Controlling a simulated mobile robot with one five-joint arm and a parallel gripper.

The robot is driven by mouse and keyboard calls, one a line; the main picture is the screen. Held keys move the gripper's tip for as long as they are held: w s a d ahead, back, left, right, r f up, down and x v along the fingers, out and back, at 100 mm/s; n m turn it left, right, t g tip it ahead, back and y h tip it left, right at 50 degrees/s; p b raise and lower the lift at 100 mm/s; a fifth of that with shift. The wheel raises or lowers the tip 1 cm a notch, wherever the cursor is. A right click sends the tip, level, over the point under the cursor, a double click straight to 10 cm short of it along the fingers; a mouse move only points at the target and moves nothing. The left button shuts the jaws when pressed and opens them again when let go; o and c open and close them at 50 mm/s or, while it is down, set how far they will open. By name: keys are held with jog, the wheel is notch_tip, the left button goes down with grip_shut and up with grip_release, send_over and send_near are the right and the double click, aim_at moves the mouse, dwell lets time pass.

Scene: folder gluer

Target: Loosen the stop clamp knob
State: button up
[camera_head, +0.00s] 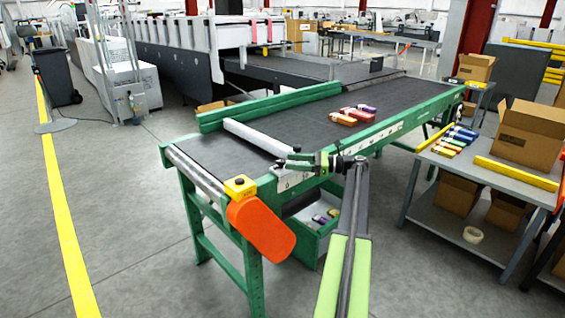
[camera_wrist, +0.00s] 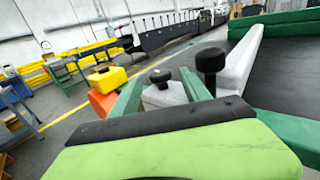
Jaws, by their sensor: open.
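A white stop bar (camera_head: 257,137) lies across the dark belt of the green-framed conveyor; its end also shows in the wrist view (camera_wrist: 240,55). In the wrist view a tall black knob (camera_wrist: 211,62) stands upright beside this bar. A lower black knob (camera_wrist: 160,76) sits on a grey block (camera_wrist: 165,95) to its left. I cannot tell for certain which is the stop clamp knob. My gripper (camera_head: 303,160) is open above the conveyor's near edge, by the end of the bar. The knobs are not clear in the head view.
A ruler scale (camera_head: 375,139) runs along the near rail. An orange guard (camera_head: 262,230) and yellow box (camera_head: 239,187) are at the conveyor's end. Small coloured cartons (camera_head: 352,114) lie on the belt. A grey side table with boxes (camera_head: 480,172) stands right; open floor lies left.

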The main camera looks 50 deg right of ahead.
jog(key=v, duration=1.2)
jog(key=shift+s+d, duration=0.15)
jog(key=shift+s, duration=0.05)
